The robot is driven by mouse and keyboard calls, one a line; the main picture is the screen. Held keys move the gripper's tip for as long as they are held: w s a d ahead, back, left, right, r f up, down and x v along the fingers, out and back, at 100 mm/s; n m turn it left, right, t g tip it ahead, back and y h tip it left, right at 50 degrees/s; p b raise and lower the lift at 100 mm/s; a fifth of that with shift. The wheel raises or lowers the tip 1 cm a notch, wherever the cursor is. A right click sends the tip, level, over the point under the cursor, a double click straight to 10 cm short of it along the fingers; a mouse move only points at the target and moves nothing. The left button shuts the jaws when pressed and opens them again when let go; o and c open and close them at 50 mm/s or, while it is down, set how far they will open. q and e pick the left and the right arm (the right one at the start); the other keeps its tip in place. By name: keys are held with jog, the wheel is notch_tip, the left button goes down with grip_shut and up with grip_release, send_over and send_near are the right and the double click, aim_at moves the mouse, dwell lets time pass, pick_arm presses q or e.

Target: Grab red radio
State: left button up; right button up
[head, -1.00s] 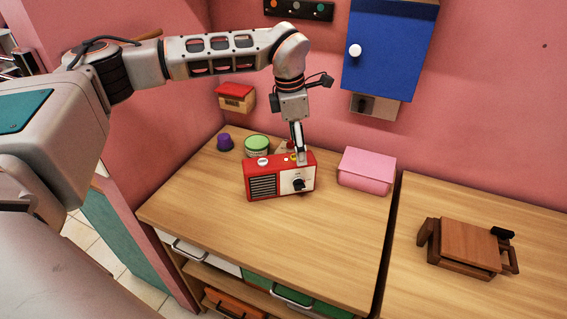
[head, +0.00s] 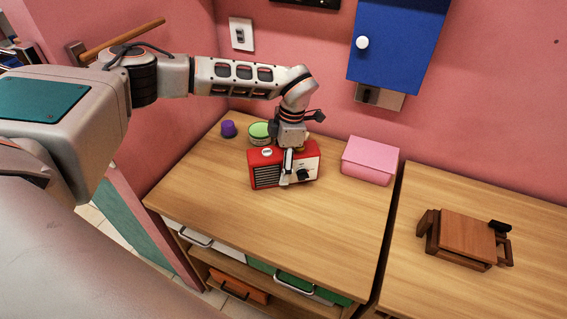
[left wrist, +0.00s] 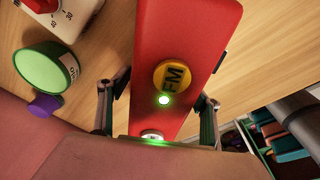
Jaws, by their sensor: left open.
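The red radio (head: 265,174), with a speaker grille and a cream front panel with a black knob, stands upright on the wooden counter. My left gripper (head: 285,165) is over its top from above, one finger in front of its front face; the other finger is hidden behind it. In the left wrist view the radio's red top (left wrist: 185,60) with a yellow FM button lies between the two open fingers of the left gripper (left wrist: 157,105). Gaps show between fingers and radio, and they do not look closed on it. My right gripper is not in view.
A green-lidded tin (head: 260,131) and a purple item (head: 228,129) stand behind the radio at left. A pink box (head: 370,160) is to its right. A blue wall cabinet (head: 396,45) hangs above. The counter's front is clear. A wooden item (head: 467,238) lies on the right counter.

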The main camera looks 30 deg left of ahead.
pick_arm(q)
jog(key=shift+f, duration=0.15)
jog(key=c, duration=1.8)
